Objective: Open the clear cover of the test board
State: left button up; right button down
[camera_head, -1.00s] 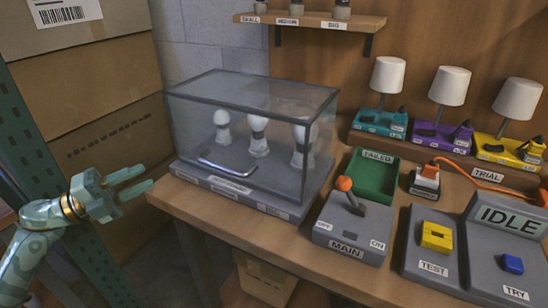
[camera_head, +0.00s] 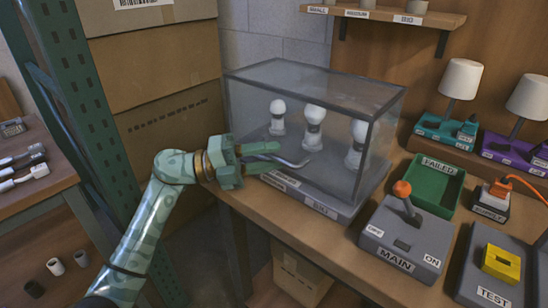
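The clear cover (camera_head: 340,92) is a grey-framed transparent box. It is closed over the test board (camera_head: 330,205), with several bulbs (camera_head: 315,115) standing inside. A metal bar handle (camera_head: 293,161) sits low on the cover's front. My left gripper (camera_head: 268,156) comes in from the left, its two green fingers apart, one above the other. The fingertips are at the left end of the handle and hide part of it. I cannot tell whether they touch it. My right gripper is not in view.
The main switch box (camera_head: 405,240) with its orange-knobbed lever and the green failed tray (camera_head: 436,187) stand right of the cover. A shelf (camera_head: 385,15) hangs above. Stacked cardboard boxes (camera_head: 155,65) and a green rack post (camera_head: 75,110) stand at the left.

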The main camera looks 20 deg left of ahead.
pick_arm(q)
jog(key=shift+w+d+r, duration=0.1)
jog(key=shift+w+d, duration=0.15)
jog(key=shift+d, duration=0.3)
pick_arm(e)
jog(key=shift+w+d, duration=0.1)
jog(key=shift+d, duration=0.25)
